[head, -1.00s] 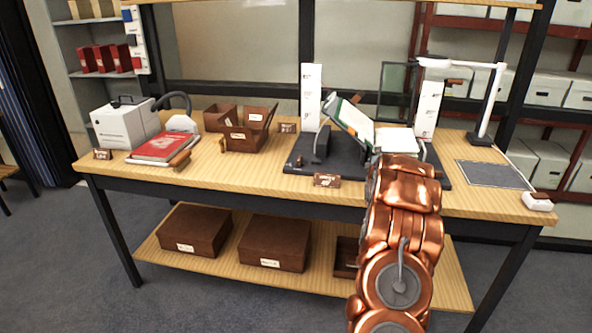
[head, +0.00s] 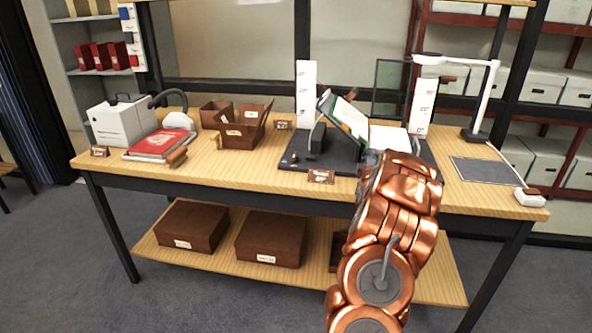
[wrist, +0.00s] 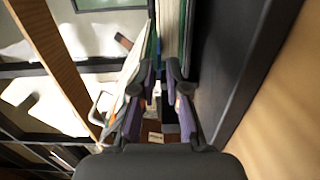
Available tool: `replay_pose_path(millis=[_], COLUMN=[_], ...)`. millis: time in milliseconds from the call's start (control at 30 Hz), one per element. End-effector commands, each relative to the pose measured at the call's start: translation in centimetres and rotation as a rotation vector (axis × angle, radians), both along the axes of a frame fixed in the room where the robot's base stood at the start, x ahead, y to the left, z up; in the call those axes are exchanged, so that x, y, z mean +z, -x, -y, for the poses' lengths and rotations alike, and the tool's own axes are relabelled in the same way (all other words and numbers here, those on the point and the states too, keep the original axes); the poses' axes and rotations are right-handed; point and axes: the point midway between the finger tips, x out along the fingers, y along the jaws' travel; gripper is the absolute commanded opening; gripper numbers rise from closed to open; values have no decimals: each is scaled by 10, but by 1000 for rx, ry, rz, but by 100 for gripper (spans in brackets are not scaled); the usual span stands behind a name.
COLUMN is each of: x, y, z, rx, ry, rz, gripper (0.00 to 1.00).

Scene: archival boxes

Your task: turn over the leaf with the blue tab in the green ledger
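The green ledger (head: 349,117) lies open on a dark cradle (head: 318,148) in the head view. Its left side stands tilted up, with green edges, and pale pages (head: 390,137) lie flatter on the right. In the head view my copper-coloured arm hides my gripper. In the wrist view my gripper (wrist: 160,72) has its two fingers apart, with a gap between the tips. Pale page edges and green cover edges (wrist: 172,35) run just ahead of the fingertips. I cannot tell whether a leaf lies between them.
Two white marked uprights (head: 307,94) stand behind the cradle. A lamp (head: 478,100) and a grey mat (head: 485,170) are at right. The front table strip is mostly clear.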

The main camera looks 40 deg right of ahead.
Motion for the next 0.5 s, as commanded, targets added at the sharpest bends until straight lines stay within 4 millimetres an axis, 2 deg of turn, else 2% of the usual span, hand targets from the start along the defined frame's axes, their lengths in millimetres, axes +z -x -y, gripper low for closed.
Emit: replay_pose_path(millis=[367,500], x=[0,7], y=[25,7], z=[-35,-52], rx=[2,39], ry=[-2,-62], rz=[-2,9], gripper=[14,14])
